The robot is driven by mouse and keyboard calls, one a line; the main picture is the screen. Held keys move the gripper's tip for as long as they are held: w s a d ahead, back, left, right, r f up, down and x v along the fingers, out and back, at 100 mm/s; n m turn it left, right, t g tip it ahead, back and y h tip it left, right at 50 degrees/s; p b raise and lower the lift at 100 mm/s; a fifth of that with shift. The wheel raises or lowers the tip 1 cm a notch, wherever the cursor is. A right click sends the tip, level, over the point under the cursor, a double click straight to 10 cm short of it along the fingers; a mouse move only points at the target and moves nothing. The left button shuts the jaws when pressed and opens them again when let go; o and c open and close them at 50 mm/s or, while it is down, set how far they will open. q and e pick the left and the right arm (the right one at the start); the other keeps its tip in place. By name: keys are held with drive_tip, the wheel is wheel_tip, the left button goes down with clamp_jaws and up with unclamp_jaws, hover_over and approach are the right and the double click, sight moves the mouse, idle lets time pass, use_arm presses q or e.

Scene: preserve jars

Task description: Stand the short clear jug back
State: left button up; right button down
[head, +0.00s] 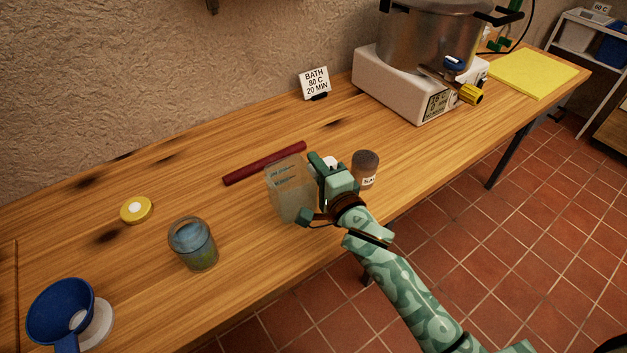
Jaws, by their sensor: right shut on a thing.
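The short clear jug (287,188) is see-through with faint markings on its side. It looks upright at the front middle of the wooden bench; whether its base touches the bench I cannot tell. My right gripper (312,190) reaches in from the lower right and is shut on the jug's right side. The gripper hides part of that side and any handle there. My left gripper is not in view.
A dark red rod (264,163) lies behind the jug. A labelled shaker (365,168) stands right of the gripper. A glass jar (193,244), yellow lid (136,209) and blue funnel (60,308) are left. A pot (425,35) sits on a white heater (393,84) behind.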

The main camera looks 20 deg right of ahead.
sight(314, 178)
drive_tip(key=f, duration=0.1)
drive_tip(key=f+b, duration=0.1)
drive_tip(key=f, duration=0.1)
drive_tip(key=shift+w+a+b, duration=0.2)
drive_tip(key=shift+w+b, duration=0.05)
drive_tip(key=shift+b, duration=0.05)
drive_tip(key=shift+f, duration=0.15)
drive_tip(key=shift+f, duration=0.15)
drive_tip(key=c, duration=1.8)
unclamp_jaws()
drive_tip(key=shift+f, duration=0.1)
drive_tip(key=o, duration=0.4)
drive_tip(key=shift+f, duration=0.1)
drive_tip(key=s+d+p, duration=0.2)
drive_tip(key=s+d, duration=0.1)
drive_tip(key=s, duration=1.3)
